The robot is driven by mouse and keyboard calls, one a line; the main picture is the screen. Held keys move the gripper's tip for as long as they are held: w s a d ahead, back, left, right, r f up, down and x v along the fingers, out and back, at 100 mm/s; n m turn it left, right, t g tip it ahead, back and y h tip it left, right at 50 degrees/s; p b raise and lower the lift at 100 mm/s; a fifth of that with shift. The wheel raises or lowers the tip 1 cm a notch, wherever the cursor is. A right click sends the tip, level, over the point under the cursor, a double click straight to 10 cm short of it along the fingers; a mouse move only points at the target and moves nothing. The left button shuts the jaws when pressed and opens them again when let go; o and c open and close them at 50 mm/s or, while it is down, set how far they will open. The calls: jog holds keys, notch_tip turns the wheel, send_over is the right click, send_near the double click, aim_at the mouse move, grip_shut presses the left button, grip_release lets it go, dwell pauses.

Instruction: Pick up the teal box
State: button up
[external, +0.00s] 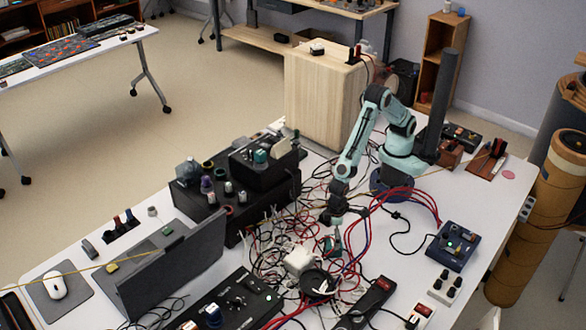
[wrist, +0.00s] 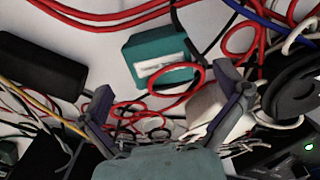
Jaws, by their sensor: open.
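The teal box (wrist: 150,50) with a white label lies among cables in the upper middle of the wrist view. A red cable loops across its lower right part. In the external view the teal box (external: 334,244) is small and partly hidden by cables, just below my gripper (external: 331,217). In the wrist view my gripper (wrist: 172,92) is open, its fingers wide apart. The box lies beyond the fingertips, with nothing held between them.
A white block (wrist: 207,100) lies by the right finger, with a black round object (wrist: 292,85) beyond it. A black object (wrist: 40,68) is at the left. Tangled cables surround the box. An open laptop (external: 175,268) stands left on the table.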

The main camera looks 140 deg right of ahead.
notch_tip(320, 180, down, 5)
jog(key=shift+r, duration=0.1)
jog(key=c, duration=1.3)
